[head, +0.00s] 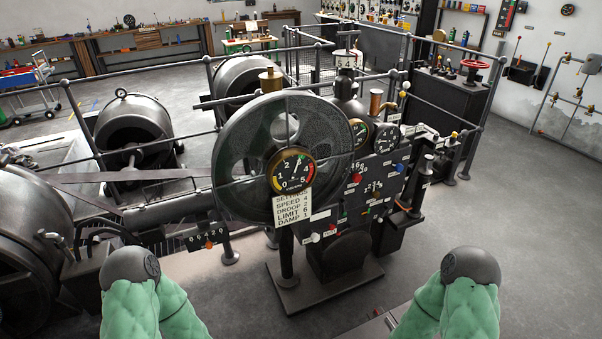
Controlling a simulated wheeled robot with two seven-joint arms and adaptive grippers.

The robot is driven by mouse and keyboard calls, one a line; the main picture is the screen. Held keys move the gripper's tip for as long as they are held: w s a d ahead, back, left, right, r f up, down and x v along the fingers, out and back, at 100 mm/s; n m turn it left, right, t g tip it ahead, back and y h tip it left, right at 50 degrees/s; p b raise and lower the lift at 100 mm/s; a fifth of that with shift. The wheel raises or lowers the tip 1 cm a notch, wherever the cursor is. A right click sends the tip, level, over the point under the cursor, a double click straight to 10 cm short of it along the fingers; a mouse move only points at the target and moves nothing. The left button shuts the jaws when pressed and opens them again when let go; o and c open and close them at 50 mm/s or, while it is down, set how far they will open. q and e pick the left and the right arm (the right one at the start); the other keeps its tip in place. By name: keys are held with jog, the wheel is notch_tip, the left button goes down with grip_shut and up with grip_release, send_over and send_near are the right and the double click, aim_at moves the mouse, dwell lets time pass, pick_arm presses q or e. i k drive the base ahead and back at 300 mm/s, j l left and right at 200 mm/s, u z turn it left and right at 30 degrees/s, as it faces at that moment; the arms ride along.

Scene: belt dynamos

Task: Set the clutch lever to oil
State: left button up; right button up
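A dark machine with a large spoked flywheel (235,160) stands in the middle. Its control panel (375,185) carries several small knobs, dials and labels. Levers stick out on its right side, among them one with a yellow ball (454,135) and one with a pale knob (428,157). The labels are too small to read, so I cannot tell which is the clutch lever or where it is set. My two green-sleeved arms show at the bottom left and bottom right, apart from the machine. Neither gripper is in view.
A round gauge (291,171) with a settings card (291,206) stands in front of the flywheel. Dark railings (440,105) surround the machine. A belt and drum-shaped dynamos (133,135) lie to the left. The floor (500,220) at the right is clear.

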aim_at(406, 84)
jog(key=u, duration=0.3)
jog(key=i+l+u, duration=0.1)
jog(key=l+u, duration=0.35)
jog(key=l, duration=0.15)
jog(key=l+u, duration=0.45)
jog(key=l, duration=0.65)
jog(key=k+l+u, duration=0.1)
jog(key=l, duration=1.15)
jog(key=k+u, duration=0.05)
